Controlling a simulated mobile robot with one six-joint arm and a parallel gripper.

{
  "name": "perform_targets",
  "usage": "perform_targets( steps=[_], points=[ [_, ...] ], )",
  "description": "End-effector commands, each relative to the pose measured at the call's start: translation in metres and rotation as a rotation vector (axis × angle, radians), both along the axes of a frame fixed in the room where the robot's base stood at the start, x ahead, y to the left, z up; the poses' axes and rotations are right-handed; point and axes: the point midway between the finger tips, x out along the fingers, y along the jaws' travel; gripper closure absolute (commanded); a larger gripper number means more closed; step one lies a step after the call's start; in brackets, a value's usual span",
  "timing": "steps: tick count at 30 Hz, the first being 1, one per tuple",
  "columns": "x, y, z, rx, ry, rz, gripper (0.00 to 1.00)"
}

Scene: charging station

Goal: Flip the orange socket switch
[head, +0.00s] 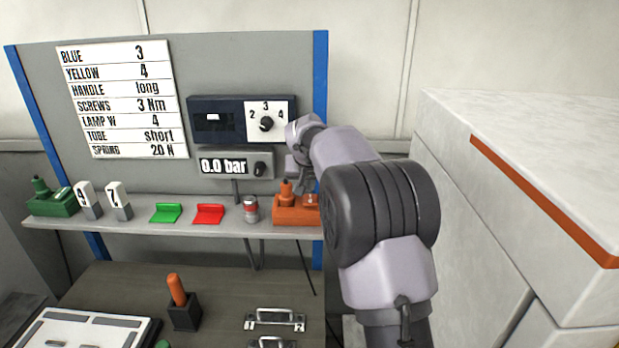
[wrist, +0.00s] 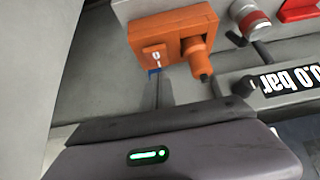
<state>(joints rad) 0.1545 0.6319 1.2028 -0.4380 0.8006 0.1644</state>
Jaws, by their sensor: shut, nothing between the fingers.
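The orange socket (head: 290,212) sits at the right end of the grey shelf, with an orange plug (head: 286,190) standing in it. In the wrist view the socket (wrist: 172,28) is at the top, tilted, with the plug (wrist: 197,58) on its right. Its small switch (wrist: 154,56), with a pale mark, is on the left part of the same face. My gripper (head: 309,184) is shut and empty, just above and close to the switch end of the socket. I cannot tell whether it touches.
The pressure display (head: 236,166) and the dial panel (head: 266,122) are on the board close behind my gripper. A red-grey can (head: 251,209), a red holder (head: 208,214) and a green holder (head: 166,213) stand left along the shelf. A white cabinet (head: 520,170) bounds the right.

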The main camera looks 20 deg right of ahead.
Motion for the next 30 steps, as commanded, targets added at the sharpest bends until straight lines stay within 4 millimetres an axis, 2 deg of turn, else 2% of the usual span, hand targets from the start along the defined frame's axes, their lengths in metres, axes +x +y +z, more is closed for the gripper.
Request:
perform_targets(
  steps=[3,6,20,29,30],
  points=[
    [-0.004,0.002,-0.022,0.0,0.002,0.001,1.0],
    [-0.005,0.002,-0.032,0.001,0.001,0.001,1.0],
    [-0.006,0.003,-0.039,0.0,-0.002,0.001,1.0],
    [-0.005,0.003,-0.065,-0.045,-0.108,0.001,1.0],
    [-0.005,0.002,-0.057,-0.046,-0.107,-0.001,1.0]
  ],
)
